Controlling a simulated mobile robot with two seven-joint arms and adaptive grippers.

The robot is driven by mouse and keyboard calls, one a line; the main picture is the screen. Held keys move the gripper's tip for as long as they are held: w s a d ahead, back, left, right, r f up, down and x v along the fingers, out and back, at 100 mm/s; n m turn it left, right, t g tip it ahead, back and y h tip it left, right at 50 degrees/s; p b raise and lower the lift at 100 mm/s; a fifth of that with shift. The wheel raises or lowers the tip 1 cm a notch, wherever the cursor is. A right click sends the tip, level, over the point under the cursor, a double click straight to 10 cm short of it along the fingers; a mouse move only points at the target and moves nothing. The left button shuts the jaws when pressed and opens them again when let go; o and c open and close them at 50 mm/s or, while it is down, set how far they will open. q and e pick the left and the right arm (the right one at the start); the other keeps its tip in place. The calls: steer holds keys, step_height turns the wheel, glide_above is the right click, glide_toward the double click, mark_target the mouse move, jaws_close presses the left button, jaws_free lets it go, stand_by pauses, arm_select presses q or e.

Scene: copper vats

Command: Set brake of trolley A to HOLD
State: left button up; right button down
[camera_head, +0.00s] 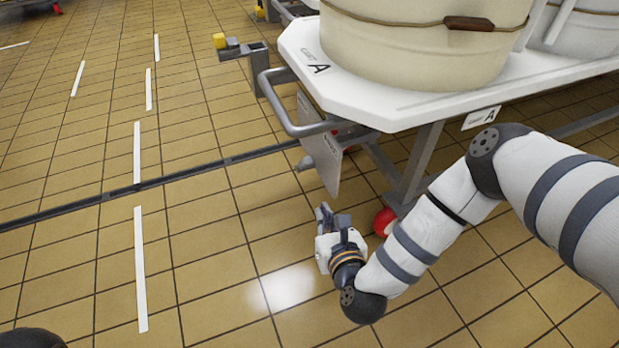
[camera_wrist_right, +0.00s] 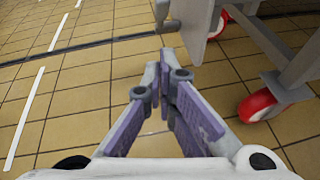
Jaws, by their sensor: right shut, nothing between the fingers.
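Trolley A (camera_head: 378,107) has a white deck marked with a black A and stands at the upper right of the head view. A grey plate (camera_head: 322,160) hangs below its near-left corner, and a short grey lever or knob (camera_head: 305,163) sticks out from its left side. The plate (camera_wrist_right: 196,28) and the knob (camera_wrist_right: 169,25) also show at the top of the right wrist view. Small lettering on the plate is unreadable. My right gripper (camera_head: 328,214) is shut and empty, low over the floor, below and apart from the plate. Its fingers (camera_wrist_right: 166,78) meet in the wrist view. My left gripper is not seen.
A grey handle bar (camera_head: 290,128) curves out from the trolley's left end. A large cream vat (camera_head: 405,50) stands on the deck. Red wheels (camera_head: 384,222) (camera_wrist_right: 262,102) and slanted legs are under it. The tiled floor (camera_head: 200,250) to the left is clear.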

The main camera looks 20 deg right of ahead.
mark_target(305, 163)
arm_select(q)
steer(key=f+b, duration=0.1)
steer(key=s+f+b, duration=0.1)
steer(key=b, duration=0.1)
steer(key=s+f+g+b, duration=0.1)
steer(key=b, duration=0.1)
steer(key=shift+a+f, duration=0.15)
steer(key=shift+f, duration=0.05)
arm_select(e)
steer(key=w+r+x, duration=0.1)
steer(key=r+x, duration=0.1)
steer(key=x, duration=1)
steer(key=shift+w+d, duration=0.25)
steer(key=shift+w+d+r+g+p, duration=0.1)
steer(key=shift+w+r+g+p, duration=0.25)
steer(key=shift+r+p, duration=0.15)
steer(key=shift+w+r+g+p, duration=0.3)
steer(key=shift+r+g+p, duration=0.05)
steer(key=shift+r, duration=0.2)
steer(key=shift+w+r, duration=0.25)
steer(key=shift+w, duration=0.25)
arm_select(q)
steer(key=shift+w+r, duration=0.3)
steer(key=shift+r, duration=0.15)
